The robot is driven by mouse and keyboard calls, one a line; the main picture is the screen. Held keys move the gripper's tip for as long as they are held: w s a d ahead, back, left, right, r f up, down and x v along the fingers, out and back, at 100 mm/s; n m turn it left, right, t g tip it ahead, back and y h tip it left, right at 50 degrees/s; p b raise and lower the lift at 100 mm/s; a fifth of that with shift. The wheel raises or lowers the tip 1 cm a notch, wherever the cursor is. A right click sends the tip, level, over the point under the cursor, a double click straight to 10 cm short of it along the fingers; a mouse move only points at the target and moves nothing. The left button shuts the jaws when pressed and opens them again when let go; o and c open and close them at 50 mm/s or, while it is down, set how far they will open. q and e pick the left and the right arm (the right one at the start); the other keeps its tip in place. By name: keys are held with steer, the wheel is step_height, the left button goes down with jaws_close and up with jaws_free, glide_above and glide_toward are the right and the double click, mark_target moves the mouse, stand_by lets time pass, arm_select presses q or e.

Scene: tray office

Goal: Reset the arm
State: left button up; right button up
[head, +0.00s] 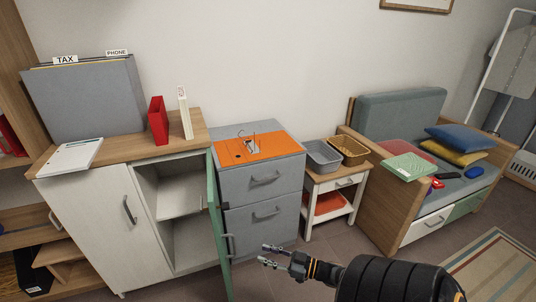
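My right gripper (268,256) shows at the bottom centre, its arm coming in from the lower right. Its two fingers point left and stand apart, with nothing between them. It appears in front of the grey drawer cabinet (262,210), close to the lower end of the open green cabinet door (216,225). I cannot tell whether it touches anything. My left gripper is out of view.
The white cabinet (95,217) stands open on its right side, its green door jutting forward. A small side table (325,186) with two baskets and a sofa (400,108) stand to the right.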

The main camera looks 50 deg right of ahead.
stand_by(0.3)
steer(key=s+a+f+m+g+h, duration=0.1)
steer(key=s+a+f+g+h, duration=0.2)
steer(key=f, duration=0.5)
steer(key=s+a+f+m+g+h, duration=0.2)
steer(key=s+f+g, duration=0.15)
steer(key=f, duration=0.45)
steer(key=s+a+f+m+g+h, duration=0.1)
steer(key=s+a+f+g+h, duration=0.2)
steer(key=f, duration=0.6)
steer(key=s+a+f+g+y, duration=0.1)
steer(key=s+a+f+g, duration=0.2)
steer(key=s+a+g, duration=0.35)
arm_select(q)
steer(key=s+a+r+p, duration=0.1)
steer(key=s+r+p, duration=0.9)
steer(key=p, duration=1.1)
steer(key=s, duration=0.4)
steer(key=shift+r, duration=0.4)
arm_select(e)
steer(key=s+d+r, duration=0.1)
steer(key=s+r, duration=1)
steer(key=s, duration=0.2)
steer(key=shift+d, duration=0.25)
